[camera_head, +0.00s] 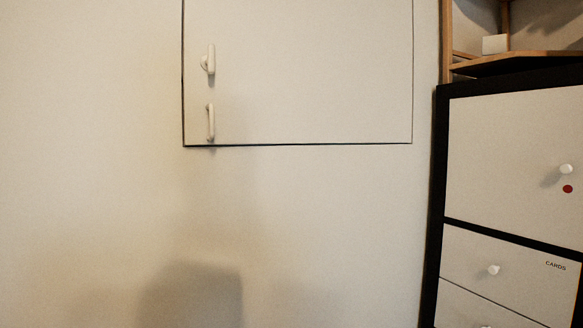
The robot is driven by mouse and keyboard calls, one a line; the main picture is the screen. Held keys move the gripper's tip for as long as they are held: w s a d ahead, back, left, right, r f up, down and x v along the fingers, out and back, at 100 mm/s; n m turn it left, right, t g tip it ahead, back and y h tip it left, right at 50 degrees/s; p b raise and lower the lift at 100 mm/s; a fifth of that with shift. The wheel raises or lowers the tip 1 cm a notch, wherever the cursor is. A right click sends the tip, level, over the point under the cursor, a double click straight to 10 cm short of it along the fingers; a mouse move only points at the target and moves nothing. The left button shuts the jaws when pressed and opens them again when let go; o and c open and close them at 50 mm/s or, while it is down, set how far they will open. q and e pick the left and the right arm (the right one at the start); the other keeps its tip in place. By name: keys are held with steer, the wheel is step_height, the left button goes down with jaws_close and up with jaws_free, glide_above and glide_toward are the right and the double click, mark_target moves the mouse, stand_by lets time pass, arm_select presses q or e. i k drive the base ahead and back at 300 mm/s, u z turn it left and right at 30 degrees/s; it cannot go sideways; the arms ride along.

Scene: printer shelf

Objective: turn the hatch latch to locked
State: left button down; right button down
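The hatch (310,75) is a pale panel set in the wall at the top of the head view, with a dark outline, and it looks shut. Near its left edge is a small white latch (209,60) with a rounded base and an upright lever. Below it is a slim white upright handle (211,122) near the hatch's lower left corner. Which of the two fittings turns is not marked. Neither of my grippers shows in the view.
A black-framed cabinet with white fronts (515,150) stands at the right, with round white knobs, a red dot and a drawer labelled CARDS (520,268). A wooden shelf (520,62) holding a small white box (495,44) is above it. The wall below the hatch is bare.

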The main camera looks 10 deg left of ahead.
mark_target(208, 62)
steer(key=z, duration=0.25)
steer(key=k, duration=0.35)
steer(key=u, duration=1.95)
